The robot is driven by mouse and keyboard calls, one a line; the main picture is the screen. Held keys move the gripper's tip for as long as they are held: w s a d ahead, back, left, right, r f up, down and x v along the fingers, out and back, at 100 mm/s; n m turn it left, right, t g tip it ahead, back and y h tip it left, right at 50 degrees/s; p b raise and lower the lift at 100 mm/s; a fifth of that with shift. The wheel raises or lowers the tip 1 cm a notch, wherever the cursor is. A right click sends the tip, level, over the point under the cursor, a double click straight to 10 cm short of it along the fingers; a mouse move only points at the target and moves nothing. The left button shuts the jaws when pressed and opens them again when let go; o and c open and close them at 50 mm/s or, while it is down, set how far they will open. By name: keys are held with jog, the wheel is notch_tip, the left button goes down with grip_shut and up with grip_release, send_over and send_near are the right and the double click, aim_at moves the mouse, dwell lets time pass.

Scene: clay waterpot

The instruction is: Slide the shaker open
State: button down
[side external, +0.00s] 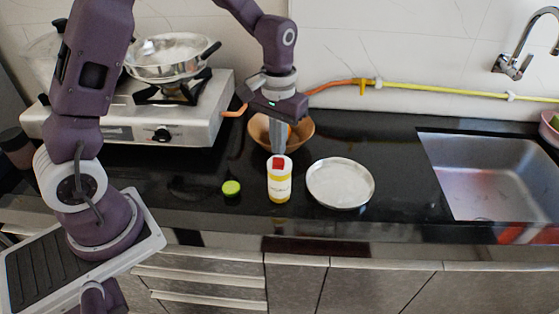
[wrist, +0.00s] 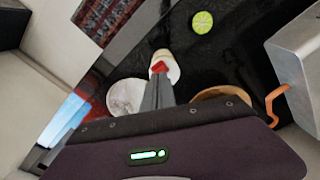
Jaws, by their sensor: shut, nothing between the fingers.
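The shaker (side external: 279,186) stands upright on the black counter. It has a white body with a yellow lower part and a red piece (side external: 279,163) on its white top. In the wrist view the shaker (wrist: 172,70) is partly hidden behind my fingers, with the red piece (wrist: 159,67) at their tips. My gripper (side external: 279,150) is shut and empty, pointing down at the shaker's top from its far side. I cannot tell whether the fingertips touch the red piece.
A green round object (side external: 232,188) lies left of the shaker. A round metal plate (side external: 340,183) lies to its right. A brown bowl (side external: 259,134) sits behind my fingers. A gas stove (side external: 190,130) with a pan (side external: 165,57) stands back left; a sink (side external: 490,180) is at right.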

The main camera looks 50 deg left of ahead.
jog(key=shift+f, duration=0.85)
dwell(0.8)
jog(key=shift+w+a, duration=0.95)
jog(key=shift+w, duration=0.05)
dwell(1.1)
notch_tip(320, 180, up, 7)
dwell(0.8)
jog(key=shift+r, duration=0.15)
jog(key=s+d+r+m+t, duration=0.1)
jog(key=s+d+r+t, duration=0.1)
jog(key=s+r, duration=0.7)
jog(key=s+d+r+m+t, duration=0.1)
jog(key=s+d+m+t, duration=0.1)
jog(key=s, duration=1.3)
jog(key=shift+s+r+t, duration=0.2)
jog(key=shift+r+t, duration=0.2)
jog(key=shift+t, duration=0.4)
